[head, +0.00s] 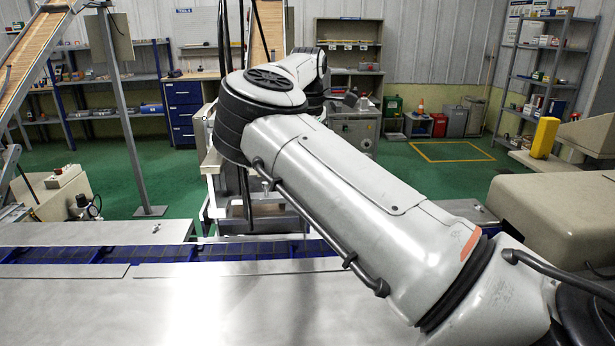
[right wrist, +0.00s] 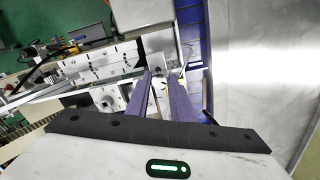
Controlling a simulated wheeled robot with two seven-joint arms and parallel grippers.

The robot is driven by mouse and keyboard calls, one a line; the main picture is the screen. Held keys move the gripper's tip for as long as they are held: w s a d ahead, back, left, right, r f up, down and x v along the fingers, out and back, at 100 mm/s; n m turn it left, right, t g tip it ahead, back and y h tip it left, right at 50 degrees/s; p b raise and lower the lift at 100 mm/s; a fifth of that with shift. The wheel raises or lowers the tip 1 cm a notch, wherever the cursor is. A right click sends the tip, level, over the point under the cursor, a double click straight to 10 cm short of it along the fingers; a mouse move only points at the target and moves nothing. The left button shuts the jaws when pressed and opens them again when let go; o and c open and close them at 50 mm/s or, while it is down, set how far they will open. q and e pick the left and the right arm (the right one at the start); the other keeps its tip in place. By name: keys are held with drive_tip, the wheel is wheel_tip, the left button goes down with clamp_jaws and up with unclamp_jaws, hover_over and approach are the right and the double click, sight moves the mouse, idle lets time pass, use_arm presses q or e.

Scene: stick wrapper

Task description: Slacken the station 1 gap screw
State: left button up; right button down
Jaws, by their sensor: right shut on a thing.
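My right gripper (right wrist: 160,78) shows in the right wrist view with two purple fingers reaching toward a pale metal machine assembly (right wrist: 98,68). The fingers are shut on a small part at their tips. The part is mostly hidden, and I cannot tell whether it is the station 1 gap screw. In the head view my right arm crosses from the lower right to the centre and hides the work area behind it; its gripper does not show there. My left gripper is in neither view.
A blue conveyor channel (head: 80,271) runs between metal plates (head: 240,300) in front of me. A grey post (head: 122,100) stands at left. A beige housing (head: 560,210) and a yellow block (head: 544,137) are at right. Shelves (head: 548,75) line the back, with open green floor before them.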

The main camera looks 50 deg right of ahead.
drive_tip(key=shift+r, duration=0.1)
drive_tip(key=c, duration=1.5)
unclamp_jaws()
drive_tip(key=shift+c, duration=0.2)
wheel_tip(320, 180, up, 10)
drive_tip(key=shift+r, duration=0.15)
